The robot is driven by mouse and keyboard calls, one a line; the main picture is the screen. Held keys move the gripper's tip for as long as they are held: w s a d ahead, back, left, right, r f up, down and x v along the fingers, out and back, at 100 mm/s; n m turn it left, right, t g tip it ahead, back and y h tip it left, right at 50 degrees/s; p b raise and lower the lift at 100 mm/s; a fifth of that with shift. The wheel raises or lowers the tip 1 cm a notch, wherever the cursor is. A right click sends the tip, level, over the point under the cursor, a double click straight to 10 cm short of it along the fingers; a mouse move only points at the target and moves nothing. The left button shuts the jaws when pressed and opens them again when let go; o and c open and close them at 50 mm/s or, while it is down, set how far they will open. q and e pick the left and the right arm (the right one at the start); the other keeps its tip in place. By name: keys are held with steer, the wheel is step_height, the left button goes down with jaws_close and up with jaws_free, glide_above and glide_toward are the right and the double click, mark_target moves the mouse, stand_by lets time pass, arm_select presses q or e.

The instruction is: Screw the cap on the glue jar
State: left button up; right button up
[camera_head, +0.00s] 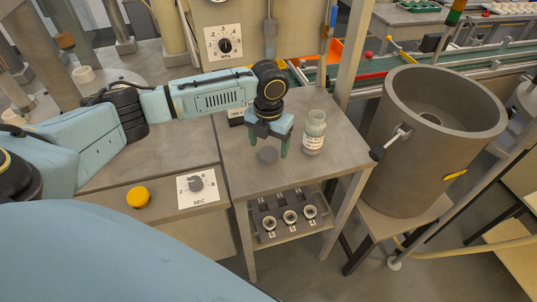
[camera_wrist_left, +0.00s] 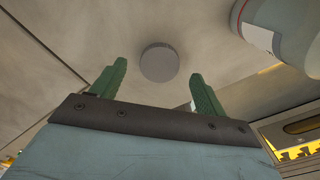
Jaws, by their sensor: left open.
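The glue jar (camera_head: 314,133) stands upright and open-topped on the small grey table, with a pale label on its side. It also shows at the upper right of the left wrist view (camera_wrist_left: 262,22). The cap (camera_head: 267,155) is a grey disc lying flat on the table to the left of the jar. In the left wrist view the cap (camera_wrist_left: 159,63) lies between and beyond the green fingertips. My left gripper (camera_head: 268,150) is open, pointing down above the cap, with nothing between its fingers. My right gripper is not in view.
The small table (camera_head: 238,176) has free room in front of the cap. A shelf below holds several numbered sockets (camera_head: 290,217). A large grey drum (camera_head: 432,140) with a side handle stands at the right. A yellow button (camera_head: 138,197) and a dial (camera_head: 196,184) are at the left.

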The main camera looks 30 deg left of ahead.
mark_target(268, 155)
arm_select(q)
step_height(268, 155, down, 2)
steer(key=shift+f, duration=0.2)
steer(key=shift+c, duration=0.4)
steer(key=c, duration=0.9)
